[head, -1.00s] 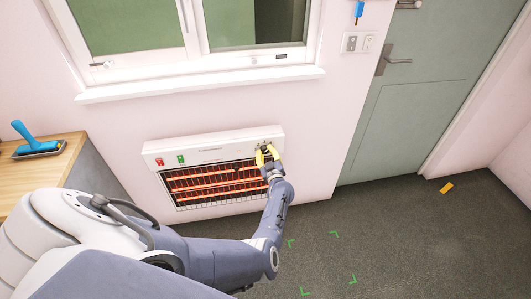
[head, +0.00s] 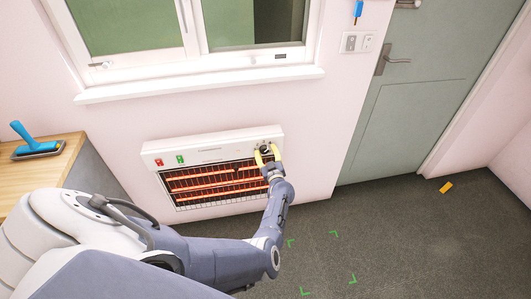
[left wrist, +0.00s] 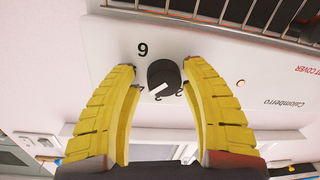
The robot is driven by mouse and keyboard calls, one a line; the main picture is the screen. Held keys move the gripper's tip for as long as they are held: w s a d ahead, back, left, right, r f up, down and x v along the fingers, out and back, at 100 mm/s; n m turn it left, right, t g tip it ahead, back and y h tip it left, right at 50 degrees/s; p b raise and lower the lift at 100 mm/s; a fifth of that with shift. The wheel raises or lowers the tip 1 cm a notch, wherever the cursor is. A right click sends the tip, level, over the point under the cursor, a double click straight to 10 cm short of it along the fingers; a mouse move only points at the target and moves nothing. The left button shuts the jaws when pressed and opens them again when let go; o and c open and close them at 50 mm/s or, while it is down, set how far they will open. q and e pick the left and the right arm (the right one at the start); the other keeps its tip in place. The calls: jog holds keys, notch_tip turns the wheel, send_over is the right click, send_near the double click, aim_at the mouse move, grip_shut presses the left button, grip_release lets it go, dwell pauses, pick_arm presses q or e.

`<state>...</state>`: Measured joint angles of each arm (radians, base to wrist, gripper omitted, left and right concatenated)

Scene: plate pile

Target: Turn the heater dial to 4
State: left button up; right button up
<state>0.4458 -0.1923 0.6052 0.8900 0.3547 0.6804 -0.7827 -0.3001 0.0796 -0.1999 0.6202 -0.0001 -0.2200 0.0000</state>
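The heater (head: 212,146) is a white wall unit with glowing bars under the window. Its black dial (left wrist: 163,77) is at the panel's right end and also shows in the head view (head: 264,149). In the left wrist view, which is upside down, the dial's white pointer slants to lower left, toward a numeral mostly hidden by a finger. A 6 shows inverted, like a 9, at upper left, and a 2 partly shows at lower right. My left gripper (left wrist: 165,70) is open, its yellow fingers on either side of the dial with gaps visible. My right gripper is out of view.
A red switch (head: 159,162) and a green switch (head: 181,159) sit at the heater's left end. The window sill (head: 200,84) runs above. A wooden counter (head: 70,150) with a blue-handled tool stands at left. The floor at right is mostly clear.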

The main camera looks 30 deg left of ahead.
pick_arm(q)
jog(key=shift+o, duration=1)
jog(key=shift+s, duration=0.1)
jog(key=shift+a, duration=0.1)
